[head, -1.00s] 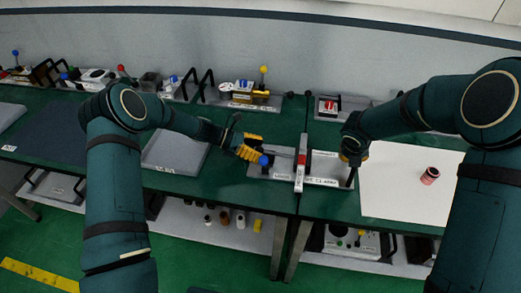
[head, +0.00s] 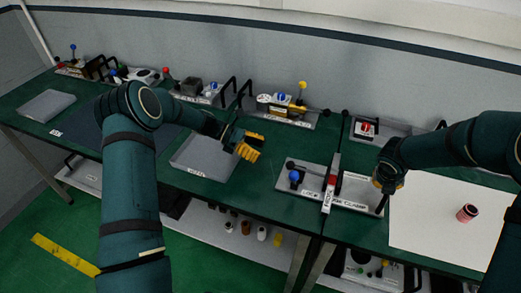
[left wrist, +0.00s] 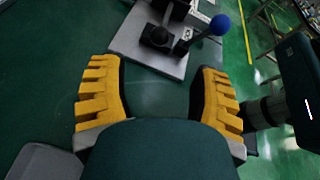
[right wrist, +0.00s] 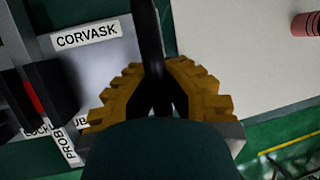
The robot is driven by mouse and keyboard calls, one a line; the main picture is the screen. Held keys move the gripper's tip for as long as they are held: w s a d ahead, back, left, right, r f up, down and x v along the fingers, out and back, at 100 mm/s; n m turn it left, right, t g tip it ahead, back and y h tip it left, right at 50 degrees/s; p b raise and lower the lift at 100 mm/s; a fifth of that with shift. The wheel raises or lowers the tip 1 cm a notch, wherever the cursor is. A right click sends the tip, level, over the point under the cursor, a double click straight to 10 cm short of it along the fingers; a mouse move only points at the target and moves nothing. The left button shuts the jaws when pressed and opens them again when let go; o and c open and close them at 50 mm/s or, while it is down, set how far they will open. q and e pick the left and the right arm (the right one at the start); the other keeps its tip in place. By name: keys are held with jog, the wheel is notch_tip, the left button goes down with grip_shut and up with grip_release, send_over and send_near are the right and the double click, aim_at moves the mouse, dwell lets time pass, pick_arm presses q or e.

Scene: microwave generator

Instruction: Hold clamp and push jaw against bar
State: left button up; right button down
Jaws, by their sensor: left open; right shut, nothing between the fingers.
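The clamp fixture is a grey plate (head: 352,186) on the green bench, with a white labelled bar (head: 327,201) across it and a red piece (head: 332,180) on the bar. A lever with a blue ball (head: 294,176) stands at its left; the ball also shows in the left wrist view (left wrist: 220,25). My left gripper (head: 251,146) is open and empty, up and left of the ball, apart from it. My right gripper (head: 385,184) is shut at the fixture's right end. A dark rod (right wrist: 150,40) runs by its fingertips; contact is unclear.
A white sheet (head: 430,215) with a red cylinder (head: 467,213) lies at right. An empty grey tray (head: 196,160) lies left of the fixture. Bare green bench separates tray and fixture.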

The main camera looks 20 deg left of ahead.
pick_arm(q)
jog(key=shift+a, duration=0.1)
jog(key=c, duration=0.5)
jog(key=a+y, duration=0.1)
jog(key=a, duration=0.1)
jog(key=s+a+m+y, duration=0.1)
jog(key=shift+a+t+y, duration=0.3)
jog(key=shift+a+y, duration=0.05)
jog(key=shift+y, duration=0.05)
grip_shut()
pick_arm(e)
jog(key=shift+r, duration=0.1)
pick_arm(q)
jog(key=shift+s+a+f+y, duration=0.15)
jog(key=shift+a+f+y, duration=0.1)
jog(key=shift+y, duration=0.05)
jog(key=x, duration=0.9)
jog(key=shift+f, duration=0.1)
jog(key=d, duration=0.3)
jog(key=shift+w+r, duration=0.3)
jog(key=shift+w, duration=0.05)
jog(key=shift+d+r, duration=0.1)
jog(key=shift+d, duration=0.4)
